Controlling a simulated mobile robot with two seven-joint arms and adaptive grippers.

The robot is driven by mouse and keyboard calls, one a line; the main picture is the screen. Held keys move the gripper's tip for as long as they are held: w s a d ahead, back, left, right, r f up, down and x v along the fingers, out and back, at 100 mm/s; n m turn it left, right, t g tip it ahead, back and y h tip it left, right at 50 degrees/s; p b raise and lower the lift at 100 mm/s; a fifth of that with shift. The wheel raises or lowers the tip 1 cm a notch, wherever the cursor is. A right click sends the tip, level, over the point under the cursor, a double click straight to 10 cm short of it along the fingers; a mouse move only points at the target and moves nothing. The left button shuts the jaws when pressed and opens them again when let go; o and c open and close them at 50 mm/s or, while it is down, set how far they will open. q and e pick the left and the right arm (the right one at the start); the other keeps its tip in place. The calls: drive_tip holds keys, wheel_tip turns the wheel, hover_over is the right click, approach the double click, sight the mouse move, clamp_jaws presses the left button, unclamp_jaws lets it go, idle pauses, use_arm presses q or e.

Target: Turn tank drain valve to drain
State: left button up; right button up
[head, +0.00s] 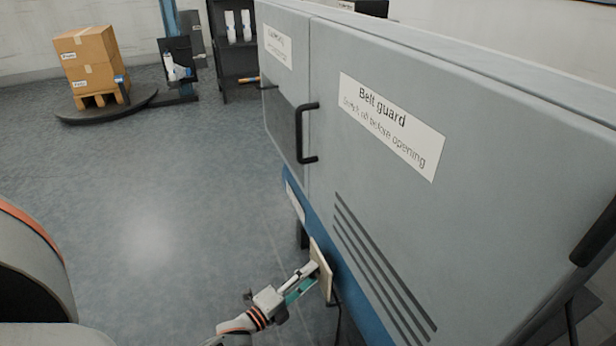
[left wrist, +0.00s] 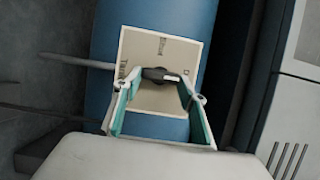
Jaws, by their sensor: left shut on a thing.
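The drain valve shows in the left wrist view as a dark handle (left wrist: 160,74) on a square beige plate (left wrist: 155,102). The handle lies roughly crosswise in that view, with a pale mark near its right end. The plate has small words at its left, top and right, too blurred to read surely. My left gripper (left wrist: 162,88) has its teal-padded fingers on either side of the handle and is shut on it. In the head view the plate (head: 322,268) shows edge-on, low on the machine's side, with my left gripper (head: 312,274) against it, hiding the handle. My right gripper is not in view.
A large grey cabinet (head: 470,190) labelled "Belt guard" fills the right, with a black door handle (head: 301,132) sticking out above the valve. Boxes on a pallet (head: 88,62) and a dark shelf (head: 236,70) stand far back. The floor (head: 170,170) to the left is clear.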

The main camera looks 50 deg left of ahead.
use_arm(q)
drive_tip(key=o, duration=1.1)
drive_tip(key=s, duration=1.2)
